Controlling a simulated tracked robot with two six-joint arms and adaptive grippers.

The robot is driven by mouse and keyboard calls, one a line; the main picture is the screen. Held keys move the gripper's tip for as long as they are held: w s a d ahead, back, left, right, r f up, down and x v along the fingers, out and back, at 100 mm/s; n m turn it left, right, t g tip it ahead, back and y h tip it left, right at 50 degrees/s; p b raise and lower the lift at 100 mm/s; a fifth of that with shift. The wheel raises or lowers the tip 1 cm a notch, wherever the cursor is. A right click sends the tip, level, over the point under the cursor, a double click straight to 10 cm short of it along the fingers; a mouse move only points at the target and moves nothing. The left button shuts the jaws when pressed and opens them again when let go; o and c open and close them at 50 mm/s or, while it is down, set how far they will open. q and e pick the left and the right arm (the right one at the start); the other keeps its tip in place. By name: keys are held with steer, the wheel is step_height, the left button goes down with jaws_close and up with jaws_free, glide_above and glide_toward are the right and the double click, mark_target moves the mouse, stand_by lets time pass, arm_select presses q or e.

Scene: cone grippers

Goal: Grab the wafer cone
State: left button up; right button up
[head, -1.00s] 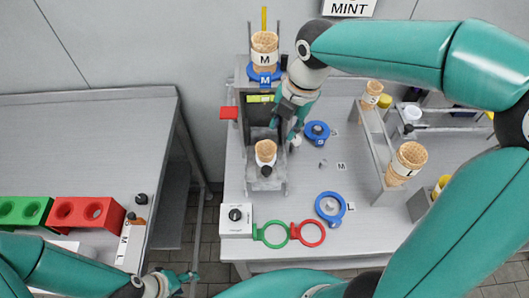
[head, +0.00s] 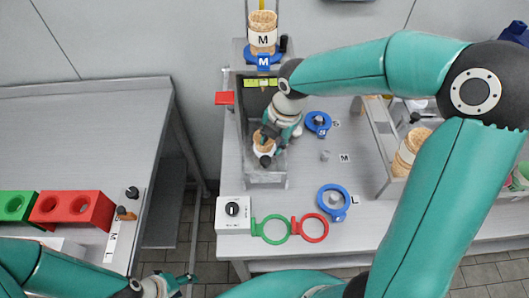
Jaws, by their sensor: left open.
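A wafer cone (head: 264,149) stands in the grey machine bay, mostly covered by my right gripper (head: 268,138). The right gripper is right at the cone from above and behind; its fingers overlap the cone, and I cannot tell whether they are closed on it. My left gripper (head: 176,284) is open and empty at the bottom, left of the right table. A stack of cones marked M (head: 263,32) stands above the machine on a blue holder. Another cone stack (head: 410,150) stands in the rack at the right, partly behind my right arm.
A white control box (head: 233,214) with a dial sits at the table's front-left corner, beside a green ring (head: 272,230) and a red ring (head: 312,230). Blue rings (head: 333,202) lie to the right. A floor gap separates the tables.

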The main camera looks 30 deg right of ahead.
steer(key=shift+f, duration=0.25)
jaws_close()
steer(key=shift+r, duration=0.1)
